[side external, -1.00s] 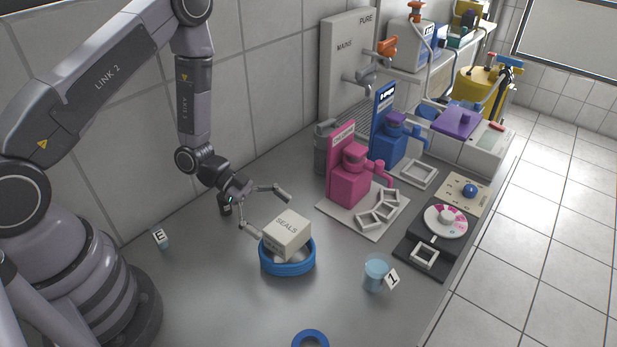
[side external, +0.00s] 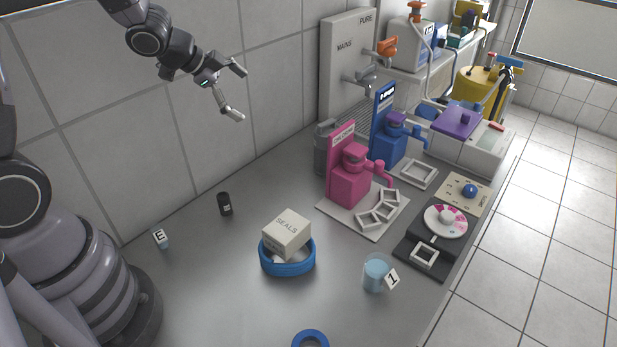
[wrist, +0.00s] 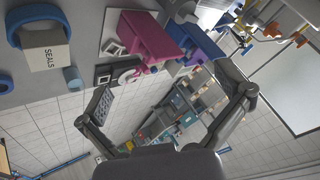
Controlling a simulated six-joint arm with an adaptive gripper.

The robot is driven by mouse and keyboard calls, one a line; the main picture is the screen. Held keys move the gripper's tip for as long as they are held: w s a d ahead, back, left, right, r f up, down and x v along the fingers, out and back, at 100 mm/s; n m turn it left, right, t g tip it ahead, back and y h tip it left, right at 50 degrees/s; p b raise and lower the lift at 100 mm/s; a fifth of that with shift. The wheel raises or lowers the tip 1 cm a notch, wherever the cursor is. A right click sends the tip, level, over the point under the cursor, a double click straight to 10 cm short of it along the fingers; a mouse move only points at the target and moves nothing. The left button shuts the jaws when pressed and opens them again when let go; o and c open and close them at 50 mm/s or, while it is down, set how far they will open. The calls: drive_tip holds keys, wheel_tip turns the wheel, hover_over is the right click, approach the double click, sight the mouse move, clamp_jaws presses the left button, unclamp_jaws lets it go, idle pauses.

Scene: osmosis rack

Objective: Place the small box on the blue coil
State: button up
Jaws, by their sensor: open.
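The small box (side external: 287,233), off-white and marked SEALS, sits tilted on the blue coil (side external: 288,264), a thick ring lying on the grey bench. Part of the coil's opening shows beside the box. Both also show in the wrist view, the box (wrist: 46,58) at upper left against the coil (wrist: 36,14). My gripper (side external: 241,91) is open and empty, raised well above the bench and apart from the box, up and to its left. In the wrist view its two fingers (wrist: 172,98) are spread with nothing between them.
A beaker of pale blue liquid (side external: 376,273) stands right of the coil, beside a tag marked 1. A smaller blue ring (side external: 310,339) lies at the front edge. A black vial (side external: 225,204) stands behind left. Pink (side external: 349,180) and blue (side external: 388,145) dispensers stand at the back right.

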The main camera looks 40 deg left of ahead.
drive_tip(key=s+a+r+n+y, duration=0.4)
drive_tip(key=s+r+n, duration=0.1)
drive_tip(key=r, duration=0.4)
drive_tip(key=s+d+r+n+g, duration=0.1)
drive_tip(key=s+d+r+n, duration=0.1)
drive_tip(key=s, duration=0.7)
drive_tip(key=s+d+r+n+g+h, duration=0.1)
drive_tip(key=s+n, duration=0.3)
drive_tip(key=s, duration=0.5)
drive_tip(key=shift+s+d+r, duration=0.35)
drive_tip(key=shift+d+r, duration=0.25)
drive_tip(key=shift+r, duration=0.15)
